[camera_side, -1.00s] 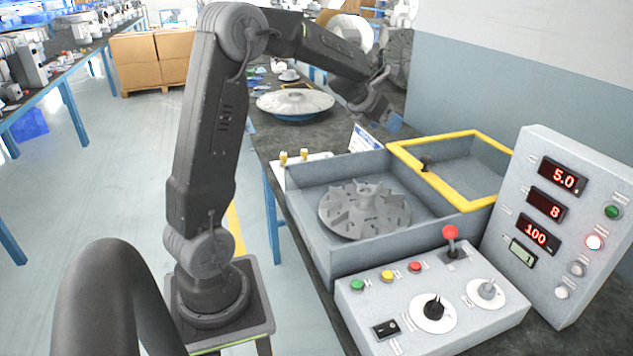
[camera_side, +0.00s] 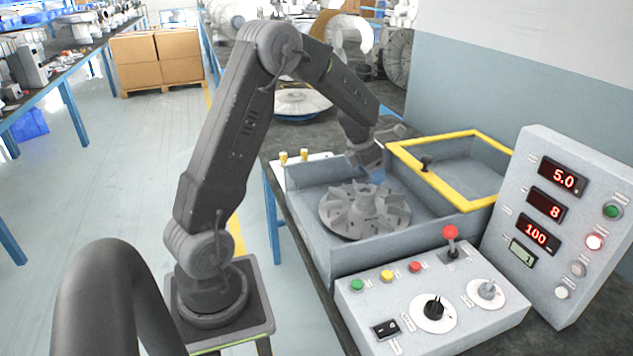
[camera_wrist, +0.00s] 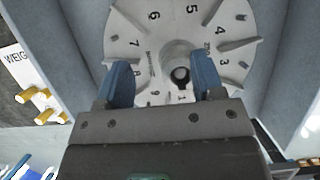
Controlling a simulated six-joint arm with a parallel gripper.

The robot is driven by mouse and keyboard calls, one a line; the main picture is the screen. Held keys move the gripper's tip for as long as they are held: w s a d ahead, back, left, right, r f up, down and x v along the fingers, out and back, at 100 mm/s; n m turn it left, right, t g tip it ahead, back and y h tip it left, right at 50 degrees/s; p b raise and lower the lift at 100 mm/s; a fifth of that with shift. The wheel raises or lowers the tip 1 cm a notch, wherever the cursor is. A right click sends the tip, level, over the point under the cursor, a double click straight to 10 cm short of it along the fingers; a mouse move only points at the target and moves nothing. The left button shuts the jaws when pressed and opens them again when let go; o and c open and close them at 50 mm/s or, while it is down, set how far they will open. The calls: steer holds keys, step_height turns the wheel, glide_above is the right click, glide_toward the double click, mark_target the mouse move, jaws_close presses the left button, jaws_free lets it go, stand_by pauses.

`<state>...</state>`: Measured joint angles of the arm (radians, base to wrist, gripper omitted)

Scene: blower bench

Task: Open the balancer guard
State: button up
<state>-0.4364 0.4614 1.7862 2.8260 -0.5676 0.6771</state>
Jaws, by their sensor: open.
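The balancer guard (camera_side: 478,206) is a yellow frame at the right of the grey bin in the side view. It lies off to the side of the impeller, which is uncovered. A black knob (camera_side: 426,162) stands on the guard's left edge. The grey bladed impeller (camera_side: 365,212) sits in the bin, and its numbered face (camera_wrist: 150,45) fills the upper wrist view. My gripper (camera_wrist: 164,82) is open and empty over the impeller, its blue fingers apart near the central hub (camera_wrist: 180,57). It is left of the guard's knob and apart from it. The exact height is unclear.
The grey bin walls (camera_side: 335,257) surround the impeller. The control box (camera_side: 432,315) with a red-topped lever (camera_side: 451,236) is in front, and a display panel (camera_side: 560,225) stands at right. Yellow-topped pegs (camera_side: 293,157) stand on a white strip at left.

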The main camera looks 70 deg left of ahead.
steer(key=s, duration=1.5)
steer(key=shift+s, duration=0.15)
steer(key=w+d+r+n+t+y, duration=0.35)
steer(key=r+n, duration=0.25)
steer(key=n, duration=0.3)
steer(key=w+d+r+n+t+y, duration=0.2)
steer(key=d+r+n+t, duration=0.15)
steer(key=r+n, duration=0.4)
steer(key=s+d+n+g+h, duration=0.2)
steer(key=s+d+n, duration=0.4)
steer(key=d+n, duration=0.3)
steer(key=s+d+r+n+g+h, duration=0.1)
steer(key=s+d+n+g+h, duration=0.2)
steer(key=s+d+n, duration=0.4)
steer(key=d+n, duration=0.3)
steer(key=d, duration=0.1)
steer(key=shift+r+g, duration=0.15)
steer(key=shift+g, duration=0.25)
